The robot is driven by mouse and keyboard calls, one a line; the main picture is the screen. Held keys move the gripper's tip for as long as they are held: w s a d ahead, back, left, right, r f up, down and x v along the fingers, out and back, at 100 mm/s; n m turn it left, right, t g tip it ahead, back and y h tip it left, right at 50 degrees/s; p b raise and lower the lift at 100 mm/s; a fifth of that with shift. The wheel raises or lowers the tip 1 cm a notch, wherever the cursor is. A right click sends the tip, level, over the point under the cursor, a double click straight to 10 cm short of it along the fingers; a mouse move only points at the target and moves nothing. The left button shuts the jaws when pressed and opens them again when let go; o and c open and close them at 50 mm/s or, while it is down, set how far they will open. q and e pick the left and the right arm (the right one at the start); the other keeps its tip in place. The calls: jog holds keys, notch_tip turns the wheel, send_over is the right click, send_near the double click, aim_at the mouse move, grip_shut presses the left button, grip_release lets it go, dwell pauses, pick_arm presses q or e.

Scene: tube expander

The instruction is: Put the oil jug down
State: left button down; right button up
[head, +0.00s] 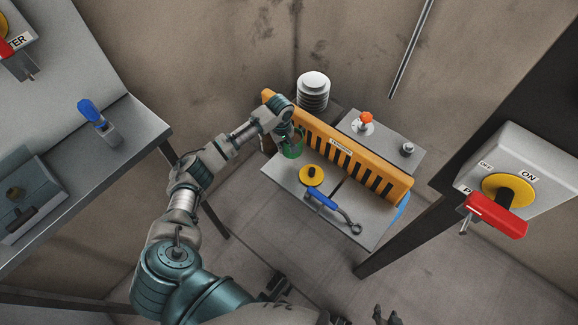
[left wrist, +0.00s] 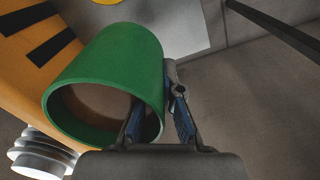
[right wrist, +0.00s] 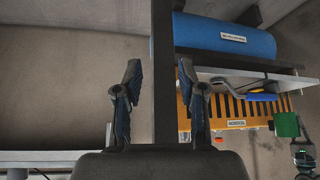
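The oil jug, a green open cylinder (head: 292,149), is at the left end of the grey work surface beside the orange slotted panel in the head view. My left gripper (head: 296,136) is at it. In the left wrist view the jug (left wrist: 105,75) fills the upper left. One finger of my left gripper (left wrist: 158,118) is inside its rim and the other outside, seemingly clamping the wall. The right wrist view shows the jug (right wrist: 287,124) too; whether it touches the surface is unclear. My right gripper (right wrist: 160,105) is open and empty, fingertips apart.
The orange panel (head: 350,155) runs along the bench (head: 280,176). A yellow disc (head: 312,175) and a blue-handled tool (head: 328,203) lie right of the jug. A ribbed white cylinder (head: 313,92) stands behind. A switch box with a red handle (head: 497,214) is at right.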

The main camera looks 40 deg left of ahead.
pick_arm(q)
notch_tip(320, 180, down, 5)
jog(key=shift+r+b, duration=0.1)
jog(key=shift+b, duration=0.6)
jog(key=shift+w+d+f, duration=0.1)
jog(key=shift+f, duration=0.4)
notch_tip(320, 180, down, 3)
jog(key=shift+f+b, duration=0.1)
jog(key=shift+b, duration=0.7)
jog(key=shift+f, duration=0.2)
jog(key=shift+r, duration=0.1)
pick_arm(e)
jog(key=w+a+r+t+y, duration=0.1)
jog(key=w+a+r+t, duration=0.2)
jog(key=w+r+t, duration=0.2)
jog(key=w+t, duration=0.1)
jog(key=w, duration=0.2)
jog(key=shift+w+a+r+t+y, duration=0.25)
jog(key=shift+w+r+t+y, duration=0.05)
jog(key=shift+w+r+y, duration=0.1)
pick_arm(q)
jog(key=c, duration=1.3)
grip_release()
pick_arm(e)
jog(key=shift+d+f, duration=0.1)
jog(key=shift+f, duration=0.05)
